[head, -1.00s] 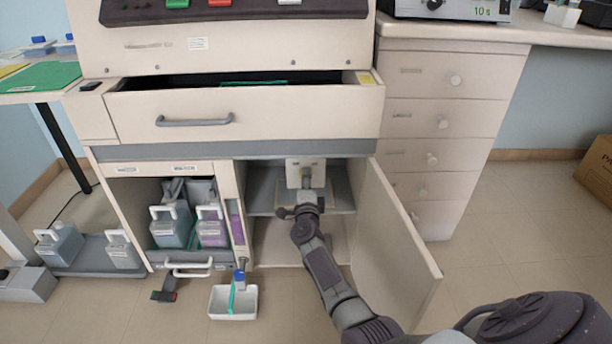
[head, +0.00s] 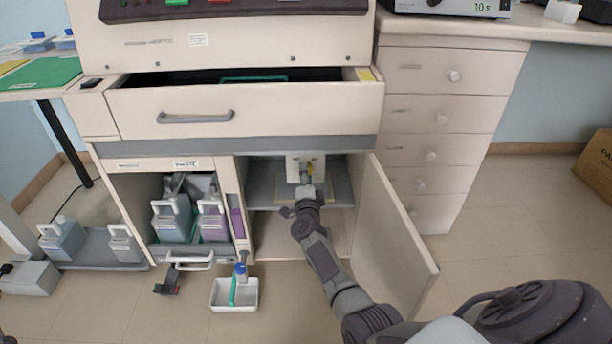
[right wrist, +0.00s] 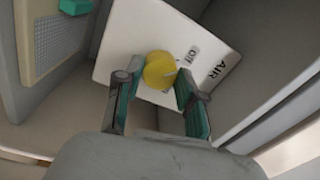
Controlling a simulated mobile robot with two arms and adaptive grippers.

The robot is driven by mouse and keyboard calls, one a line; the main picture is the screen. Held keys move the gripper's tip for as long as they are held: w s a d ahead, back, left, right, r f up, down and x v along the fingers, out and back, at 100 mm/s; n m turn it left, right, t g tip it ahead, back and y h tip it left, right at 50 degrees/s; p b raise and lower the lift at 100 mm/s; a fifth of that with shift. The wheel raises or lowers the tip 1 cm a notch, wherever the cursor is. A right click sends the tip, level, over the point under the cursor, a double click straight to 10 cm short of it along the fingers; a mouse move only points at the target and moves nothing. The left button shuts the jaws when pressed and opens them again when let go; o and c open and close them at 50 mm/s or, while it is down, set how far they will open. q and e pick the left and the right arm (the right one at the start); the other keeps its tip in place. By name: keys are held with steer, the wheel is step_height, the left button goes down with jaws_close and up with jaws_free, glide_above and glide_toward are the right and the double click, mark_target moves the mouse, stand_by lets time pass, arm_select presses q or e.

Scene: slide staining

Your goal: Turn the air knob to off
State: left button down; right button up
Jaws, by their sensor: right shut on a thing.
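The air knob (right wrist: 160,70) is yellow and sits on a white panel (right wrist: 127,38) marked AIR, with a small label beside the knob that seems to read OFF. My right gripper (head: 308,188) reaches up into this cabinet. In the right wrist view its two fingers (right wrist: 157,88) are shut on the knob, one on each side. The knob's exact pointing direction is hard to tell. My left gripper is out of view.
The open cabinet door (head: 395,240) stands just right of my right arm. The left bay holds jugs (head: 172,218). A white tray (head: 234,294) and a dark pedal-like thing (head: 168,280) lie on the floor. An open drawer (head: 250,110) juts out above.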

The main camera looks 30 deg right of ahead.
steer(key=o, duration=1.1)
steer(key=shift+a, duration=0.1)
steer(key=shift+o, duration=0.2)
steer(key=v, duration=1.2)
